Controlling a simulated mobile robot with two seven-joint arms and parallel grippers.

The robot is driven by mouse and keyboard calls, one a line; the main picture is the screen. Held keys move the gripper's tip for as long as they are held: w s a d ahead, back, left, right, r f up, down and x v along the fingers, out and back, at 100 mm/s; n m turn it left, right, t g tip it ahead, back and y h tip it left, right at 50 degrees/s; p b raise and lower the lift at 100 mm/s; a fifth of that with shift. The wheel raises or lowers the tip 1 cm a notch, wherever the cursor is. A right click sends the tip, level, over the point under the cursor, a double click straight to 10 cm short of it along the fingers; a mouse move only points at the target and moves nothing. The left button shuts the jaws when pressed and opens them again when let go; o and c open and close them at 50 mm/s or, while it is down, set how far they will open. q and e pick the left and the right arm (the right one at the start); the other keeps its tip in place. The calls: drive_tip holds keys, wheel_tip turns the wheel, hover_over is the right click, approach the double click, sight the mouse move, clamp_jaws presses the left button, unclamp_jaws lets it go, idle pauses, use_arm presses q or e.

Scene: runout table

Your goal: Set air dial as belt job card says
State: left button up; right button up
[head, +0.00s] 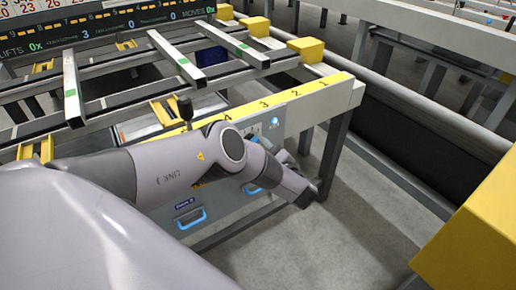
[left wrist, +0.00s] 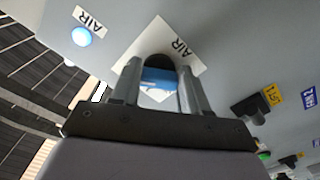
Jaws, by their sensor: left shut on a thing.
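In the left wrist view, the air dial (left wrist: 157,76) shows as a blue part between my left gripper's fingers. A white plate marked AIR (left wrist: 183,48) lies behind it on the grey panel. My left gripper (left wrist: 158,90) is shut on the dial, one finger on each side, hiding much of it; its setting cannot be read. In the head view my left arm reaches down to the table's front panel, and the fingertips cannot be made out. A lit blue lamp (left wrist: 81,36) has its own AIR label. No job card is readable. My right gripper is not in view.
A black knob (left wrist: 252,107) sits to the right on the panel, near yellow and blue labels. A blue handle (head: 190,218) is below my arm. The table's yellow numbered strip (head: 290,95) is above the panel. A large yellow block (head: 475,235) stands at right; the floor between is clear.

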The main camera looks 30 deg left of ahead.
use_arm(q)
drive_tip(key=shift+d+f+m, duration=0.1)
drive_tip(key=shift+m, duration=0.3)
drive_tip(key=o, duration=1.1)
drive_tip(key=shift+c, duration=0.2)
drive_tip(key=v, duration=0.7)
